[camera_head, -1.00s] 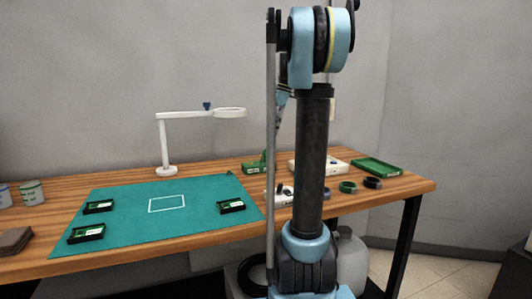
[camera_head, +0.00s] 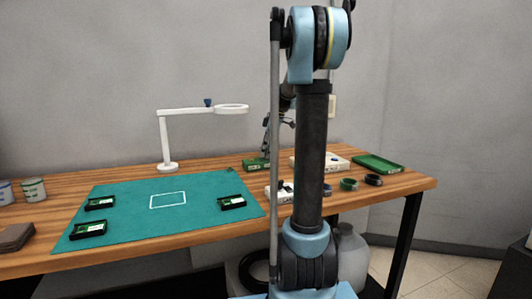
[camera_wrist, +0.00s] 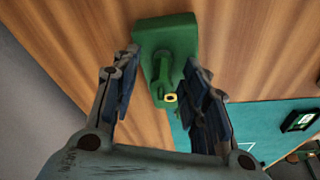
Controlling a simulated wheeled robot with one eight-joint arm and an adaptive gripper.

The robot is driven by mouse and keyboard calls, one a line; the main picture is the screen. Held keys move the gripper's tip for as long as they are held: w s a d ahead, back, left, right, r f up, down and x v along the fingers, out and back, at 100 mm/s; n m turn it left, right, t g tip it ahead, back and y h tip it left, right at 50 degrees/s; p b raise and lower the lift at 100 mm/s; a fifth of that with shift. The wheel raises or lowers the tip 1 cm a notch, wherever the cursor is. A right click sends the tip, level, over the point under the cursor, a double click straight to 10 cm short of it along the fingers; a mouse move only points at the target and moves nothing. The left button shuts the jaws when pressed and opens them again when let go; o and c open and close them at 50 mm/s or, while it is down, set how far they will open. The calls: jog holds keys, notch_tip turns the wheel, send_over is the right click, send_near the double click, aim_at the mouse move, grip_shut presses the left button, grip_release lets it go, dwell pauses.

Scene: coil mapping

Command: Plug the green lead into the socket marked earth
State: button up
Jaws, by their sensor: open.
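The green lead (camera_wrist: 160,68) stands on a green block (camera_wrist: 186,30) in the wrist view and has a yellow ring at one end. My gripper (camera_wrist: 162,58) is open, with one finger on each side of the green lead; I cannot tell whether either finger touches it. In the head view the green block (camera_head: 254,164) is at the back of the table, and my gripper (camera_head: 268,142) is over it, partly hidden by my arm. A white box (camera_head: 332,163) and a smaller white unit (camera_head: 276,190) may hold sockets. No earth marking is readable.
A green tray (camera_head: 378,164) and dark and green rings (camera_head: 349,184) lie at the right. A white magnifier lamp (camera_head: 166,140) stands behind the green mat (camera_head: 140,225), which holds several small black trays (camera_head: 231,202). The mat's middle is clear.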

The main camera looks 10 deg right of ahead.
jog(key=shift+c, duration=0.6)
grip_shut()
jog(key=shift+r, duration=1.35)
dwell(0.3)
jog(key=shift+r, duration=1.7)
